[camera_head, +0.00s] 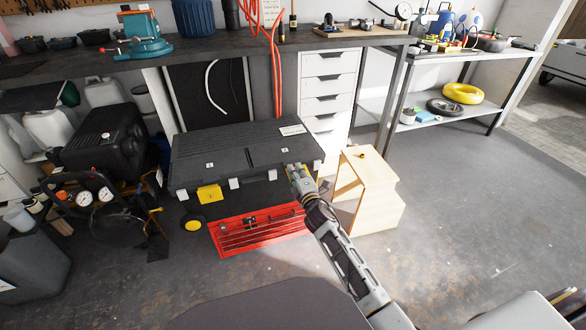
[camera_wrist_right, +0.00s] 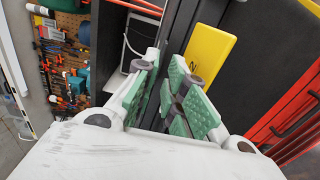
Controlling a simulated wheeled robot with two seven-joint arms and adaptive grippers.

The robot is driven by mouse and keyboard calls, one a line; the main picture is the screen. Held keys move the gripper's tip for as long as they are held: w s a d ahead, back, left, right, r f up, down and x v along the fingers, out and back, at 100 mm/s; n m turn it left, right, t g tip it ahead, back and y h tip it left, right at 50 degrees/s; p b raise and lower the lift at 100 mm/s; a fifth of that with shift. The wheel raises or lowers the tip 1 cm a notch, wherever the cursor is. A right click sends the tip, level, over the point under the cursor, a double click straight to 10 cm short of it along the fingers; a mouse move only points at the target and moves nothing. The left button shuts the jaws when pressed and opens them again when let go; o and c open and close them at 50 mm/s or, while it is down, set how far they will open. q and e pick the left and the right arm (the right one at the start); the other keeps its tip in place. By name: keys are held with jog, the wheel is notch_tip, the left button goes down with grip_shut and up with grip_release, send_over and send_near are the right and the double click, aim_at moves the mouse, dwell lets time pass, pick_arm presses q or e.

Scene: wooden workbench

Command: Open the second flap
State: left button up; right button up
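A large black case (camera_head: 240,148) with a ribbed lid stands in front of the workbench. A yellow flap (camera_head: 208,194) sits on the left of its front edge, with small white tabs along the same edge. My right gripper (camera_head: 297,171) is at the front right corner of the case. My left gripper is out of view.
A red toolbox (camera_head: 258,231) lies on the floor below the case. A wooden step stool (camera_head: 366,190) stands close to the right of my right arm. A black compressor (camera_head: 100,142) stands at the left. The floor at the right is clear.

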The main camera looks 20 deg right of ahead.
jog(key=shift+w, duration=0.75)
jog(key=shift+w+b, duration=0.3)
jog(key=shift+w, duration=0.4)
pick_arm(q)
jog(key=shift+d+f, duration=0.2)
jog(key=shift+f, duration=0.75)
pick_arm(e)
grip_shut()
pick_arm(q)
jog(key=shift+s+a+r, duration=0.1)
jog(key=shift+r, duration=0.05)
